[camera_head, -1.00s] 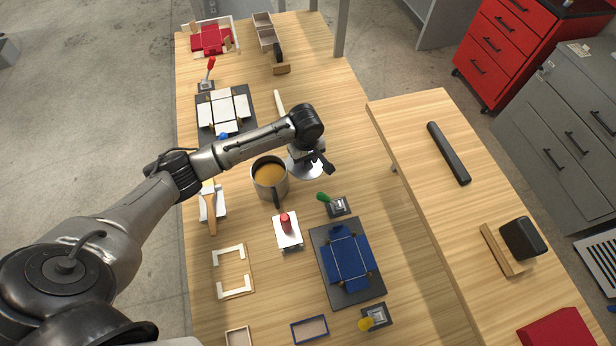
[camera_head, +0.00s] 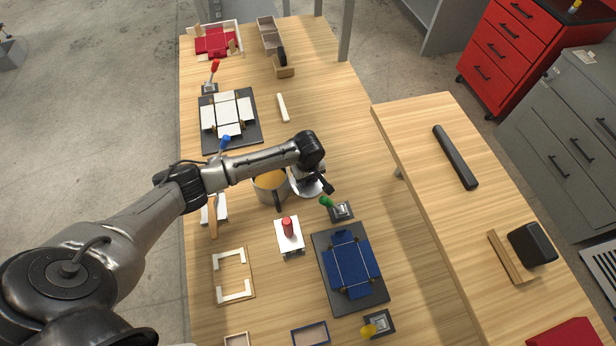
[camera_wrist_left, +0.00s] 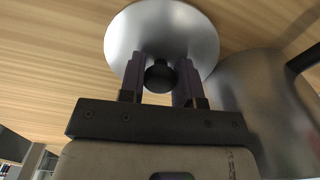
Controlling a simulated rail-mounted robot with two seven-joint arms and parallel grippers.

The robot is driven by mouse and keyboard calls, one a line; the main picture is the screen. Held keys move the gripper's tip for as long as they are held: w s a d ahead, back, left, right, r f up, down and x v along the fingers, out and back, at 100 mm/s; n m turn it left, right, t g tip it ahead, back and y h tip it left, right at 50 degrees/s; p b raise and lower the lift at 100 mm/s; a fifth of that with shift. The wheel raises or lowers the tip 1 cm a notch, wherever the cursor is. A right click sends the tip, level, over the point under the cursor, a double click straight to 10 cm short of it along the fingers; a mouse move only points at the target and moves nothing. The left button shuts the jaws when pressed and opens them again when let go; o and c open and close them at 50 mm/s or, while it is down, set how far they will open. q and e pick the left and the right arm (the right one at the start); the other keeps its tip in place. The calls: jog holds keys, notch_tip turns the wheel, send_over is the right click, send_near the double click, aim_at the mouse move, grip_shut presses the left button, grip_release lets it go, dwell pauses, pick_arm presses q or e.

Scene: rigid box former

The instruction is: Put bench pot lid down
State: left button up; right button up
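The pot lid is a shiny silver disc (camera_head: 306,188) with a black knob, just right of the pot in the head view. In the left wrist view the lid (camera_wrist_left: 160,30) shows against the wood tabletop. My left gripper (camera_head: 313,174) is over the lid. I cannot tell whether the lid touches the table. The metal pot (camera_head: 270,190) is uncovered, with orange-brown contents, partly hidden by my forearm. It also shows in the left wrist view (camera_wrist_left: 262,105). My right gripper is not in view.
A green-handled lever (camera_head: 340,211) stands close to the lid's lower right. A red-knobbed white block (camera_head: 290,243) and a blue box form (camera_head: 351,264) lie nearer. A white bar (camera_head: 283,108) lies beyond. Some tabletop right of the lid is clear.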

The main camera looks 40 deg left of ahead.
pick_arm(q)
jog(key=o, duration=0.4)
jog(key=shift+r, duration=0.1)
notch_tip(320, 180, up, 12)
jog(key=shift+f+p, duration=0.1)
jog(key=shift+p, duration=0.75)
jog(key=shift+d, duration=0.1)
